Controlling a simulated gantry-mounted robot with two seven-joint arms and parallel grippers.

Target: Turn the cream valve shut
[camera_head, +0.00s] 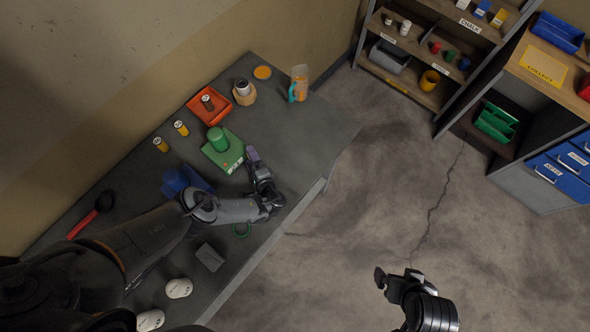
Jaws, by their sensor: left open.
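No part that I can tell for sure is a cream valve shows. Two small cream rounded objects lie at the front left of the grey table, one (178,288) higher and one (150,320) near the bottom edge. A tan ring-like block (245,96) with a grey-topped cylinder stands at the far end. My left gripper (257,168) is open and seems empty over the table, just right of a green box (224,153); its fingertips are small and partly unclear. My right gripper (380,280) is over the floor, away from the table; its jaws are unclear.
The table (320,130) also holds an orange tray (209,106), a blue object (174,182), a red-handled tool (82,224), a dark grey block (209,257) and a jug (299,84). Shelves (440,42) stand at the upper right. The floor between is clear.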

